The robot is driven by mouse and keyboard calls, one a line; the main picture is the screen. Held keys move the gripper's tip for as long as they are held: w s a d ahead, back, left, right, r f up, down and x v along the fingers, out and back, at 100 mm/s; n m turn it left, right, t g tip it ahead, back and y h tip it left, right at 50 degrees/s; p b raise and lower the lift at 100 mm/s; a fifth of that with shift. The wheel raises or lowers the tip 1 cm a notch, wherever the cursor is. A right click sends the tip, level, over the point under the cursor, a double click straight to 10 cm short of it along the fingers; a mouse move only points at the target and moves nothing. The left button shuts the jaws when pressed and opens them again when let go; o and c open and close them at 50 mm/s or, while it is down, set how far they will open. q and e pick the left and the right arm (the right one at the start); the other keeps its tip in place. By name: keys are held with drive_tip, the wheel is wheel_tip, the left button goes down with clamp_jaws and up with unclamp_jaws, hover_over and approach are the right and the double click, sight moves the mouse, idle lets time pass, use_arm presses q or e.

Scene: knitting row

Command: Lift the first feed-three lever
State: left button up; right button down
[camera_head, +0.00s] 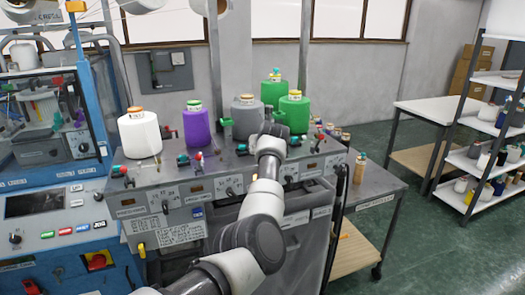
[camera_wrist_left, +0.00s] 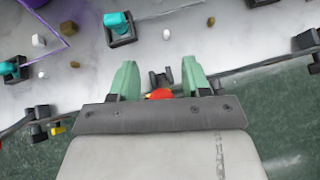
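My left gripper (camera_wrist_left: 159,76) shows in the left wrist view with its two pale green fingers apart. A red-tipped knob (camera_wrist_left: 160,93) shows between the fingers, close to the palm edge, with a small dark bracket just beyond it. I cannot tell whether the fingers touch it, or which feed it belongs to. In the head view my left arm reaches over the machine's right half, and its hand (camera_head: 268,135) hides what lies under it. Teal-tipped levers (camera_head: 183,159) stand along the machine's front edge. My right gripper is not in view.
White (camera_head: 140,134), purple (camera_head: 196,126), grey (camera_head: 246,116) and green (camera_head: 294,112) yarn cones stand behind the levers, close to the hand. A blue-framed machine (camera_head: 88,95) is at the left. A white shelf rack (camera_head: 490,130) stands at the right, with clear floor before it.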

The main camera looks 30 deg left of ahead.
use_arm(q)
drive_tip(key=shift+s+d+r+b, duration=0.35)
drive_tip(key=shift+d, duration=0.05)
drive_tip(key=b+v, duration=0.3)
drive_tip(key=v, duration=0.6)
drive_tip(key=shift+s+r, duration=0.2)
drive_tip(key=shift+s, duration=0.05)
